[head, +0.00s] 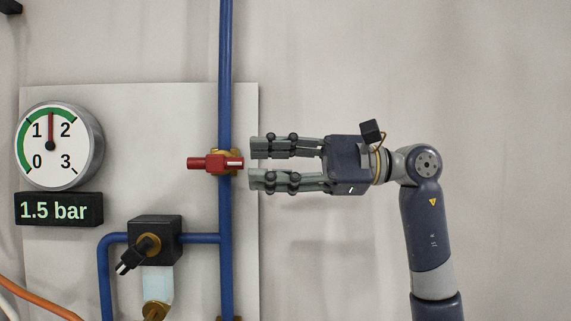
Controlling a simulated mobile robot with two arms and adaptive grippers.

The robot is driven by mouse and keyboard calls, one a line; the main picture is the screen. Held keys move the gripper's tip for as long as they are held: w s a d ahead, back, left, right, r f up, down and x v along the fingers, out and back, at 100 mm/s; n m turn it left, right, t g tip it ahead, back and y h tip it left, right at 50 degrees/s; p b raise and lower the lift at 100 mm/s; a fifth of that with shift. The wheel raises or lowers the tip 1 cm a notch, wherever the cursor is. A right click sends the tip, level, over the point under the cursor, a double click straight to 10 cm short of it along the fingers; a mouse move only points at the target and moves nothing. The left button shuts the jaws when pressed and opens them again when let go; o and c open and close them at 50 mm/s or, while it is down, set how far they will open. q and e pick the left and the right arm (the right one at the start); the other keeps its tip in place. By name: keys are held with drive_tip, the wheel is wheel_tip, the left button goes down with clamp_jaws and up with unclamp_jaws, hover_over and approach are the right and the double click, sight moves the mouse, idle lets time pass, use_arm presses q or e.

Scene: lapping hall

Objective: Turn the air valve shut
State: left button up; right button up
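The air valve has a red handle (213,163) on a brass body (224,153) set in the vertical blue pipe (226,80). The handle lies level, across the pipe, with its longer end pointing left. My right gripper (252,164) reaches in from the right at the handle's height. Its two fingers are parallel with a gap between them, open and empty. The fingertips are just right of the handle's right end and look close to it; I cannot tell the exact depth gap. My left gripper is not in view.
A round gauge (66,146) points midway between 1 and 2, above a display (59,209) reading 1.5 bar. A black regulator block (155,240) with a clear bowl joins blue side pipes below left. An orange hose (38,300) runs at lower left. The wall right is bare.

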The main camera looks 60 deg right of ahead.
drive_tip(key=v, duration=0.2)
drive_tip(key=shift+s+d, duration=0.2)
drive_tip(key=shift+s, duration=0.1)
idle(0.5)
